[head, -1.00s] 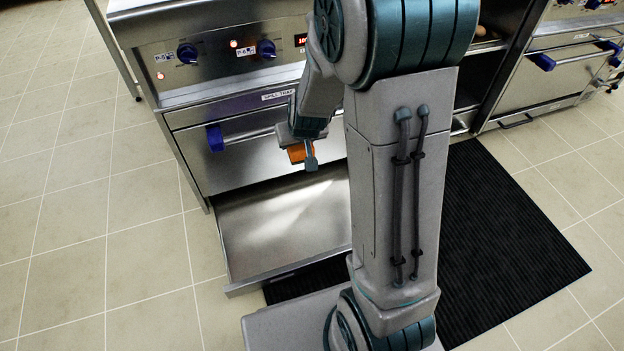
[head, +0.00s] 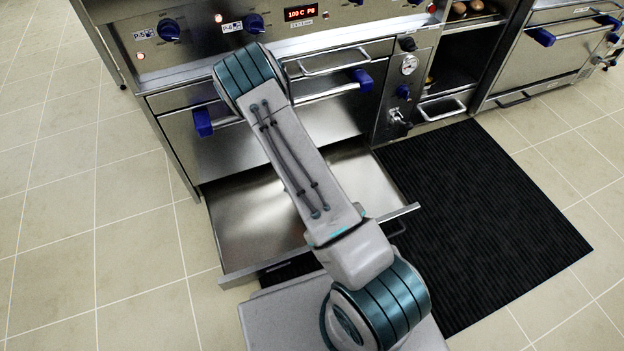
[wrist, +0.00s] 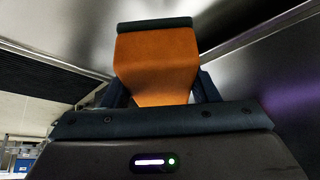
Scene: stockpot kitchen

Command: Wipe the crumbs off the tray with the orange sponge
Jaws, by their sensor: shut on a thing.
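The tray (head: 250,215) is a shiny metal pull-out drawer, open low under the cooker in the head view. I can make out no crumbs on the part that shows; my arm covers its middle. The orange sponge (wrist: 157,65), with a dark strip along its far edge, sits between the fingers of my gripper (wrist: 160,92) in the wrist view. My gripper is shut on it. In the head view my arm hides both gripper and sponge. Bare metal surfaces surround the sponge in the wrist view; I cannot tell whether it touches the tray.
The cooker front (head: 170,75) with blue knobs and handles stands just behind the tray. A pressure gauge (head: 409,64) and valves are to its right. A black ribbed mat (head: 490,220) lies right of the tray. Tiled floor (head: 130,260) is clear at left.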

